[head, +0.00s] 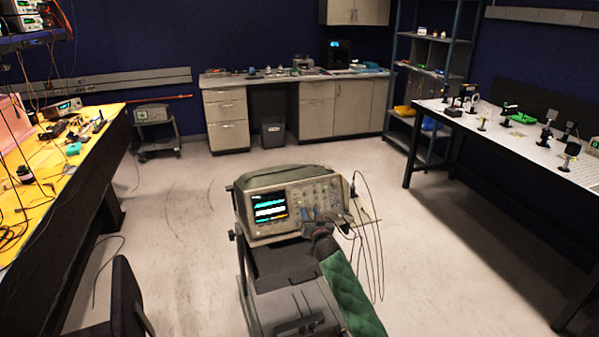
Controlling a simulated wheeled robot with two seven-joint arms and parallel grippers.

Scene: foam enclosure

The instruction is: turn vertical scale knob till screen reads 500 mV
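A beige oscilloscope (285,182) stands on a cart in the middle of the head view. Its lit screen (270,206) shows coloured traces on black, and its text is too small to read. Knobs (320,190) fill the panel right of the screen; I cannot tell which one is the vertical scale knob. My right arm, in a green quilted sleeve, comes up from below. My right gripper (326,216) is at the lower right of the panel and hides part of it. I cannot tell whether it touches a knob or how far its fingers are apart. My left gripper is not in view.
Thin cables (372,235) hang from the oscilloscope's right side. A yellow-topped bench (55,180) with electronics stands at left, and a white optics table (500,130) at right. A dark chair (122,300) is at lower left. The floor around the cart is mostly clear.

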